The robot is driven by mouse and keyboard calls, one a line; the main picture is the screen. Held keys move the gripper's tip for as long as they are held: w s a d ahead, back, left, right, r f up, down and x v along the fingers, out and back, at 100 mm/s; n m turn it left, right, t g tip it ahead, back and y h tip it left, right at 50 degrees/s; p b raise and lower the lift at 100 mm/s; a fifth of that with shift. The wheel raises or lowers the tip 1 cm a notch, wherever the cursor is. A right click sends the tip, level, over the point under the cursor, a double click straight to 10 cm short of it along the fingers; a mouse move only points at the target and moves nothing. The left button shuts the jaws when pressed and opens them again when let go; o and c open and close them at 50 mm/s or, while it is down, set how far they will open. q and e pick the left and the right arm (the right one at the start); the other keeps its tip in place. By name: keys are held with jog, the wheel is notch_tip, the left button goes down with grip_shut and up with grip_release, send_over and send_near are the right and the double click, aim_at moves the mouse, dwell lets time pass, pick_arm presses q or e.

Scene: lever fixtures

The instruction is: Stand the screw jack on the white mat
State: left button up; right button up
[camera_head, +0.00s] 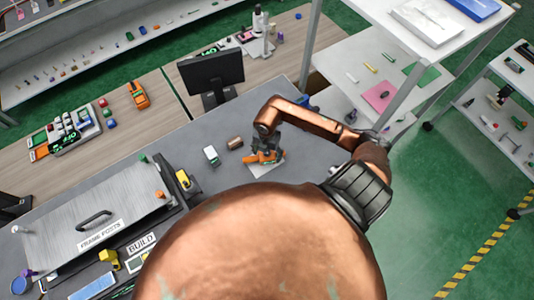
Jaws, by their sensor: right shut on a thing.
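My right gripper (265,147) reaches in from the right and points down at the grey table. It is shut on the small orange screw jack (266,157). The dark fingers cover part of the jack. The white mat (262,172) lies under and around the jack, and only parts of it show. The jack is over the mat, but I cannot tell whether its base touches it or whether it stands fully upright. My left gripper is not in view.
A brown cylinder (235,143) and a white-and-green block (211,156) stand left of the mat. A dark monitor (213,74) stands behind. A grey panel with a handle (95,219) is at the left. A white shelf rack (385,60) rises at the right.

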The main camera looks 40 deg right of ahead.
jog(key=shift+f, duration=0.25)
jog(key=o, duration=1.4)
jog(key=shift+f, duration=0.1)
jog(key=shift+c, duration=0.2)
jog(key=shift+r, duration=0.2)
jog(key=shift+w+r, duration=0.1)
jog(key=shift+r, duration=0.2)
notch_tip(320, 180, up, 11)
jog(key=shift+r+b, duration=0.15)
jog(key=shift+b, duration=0.9)
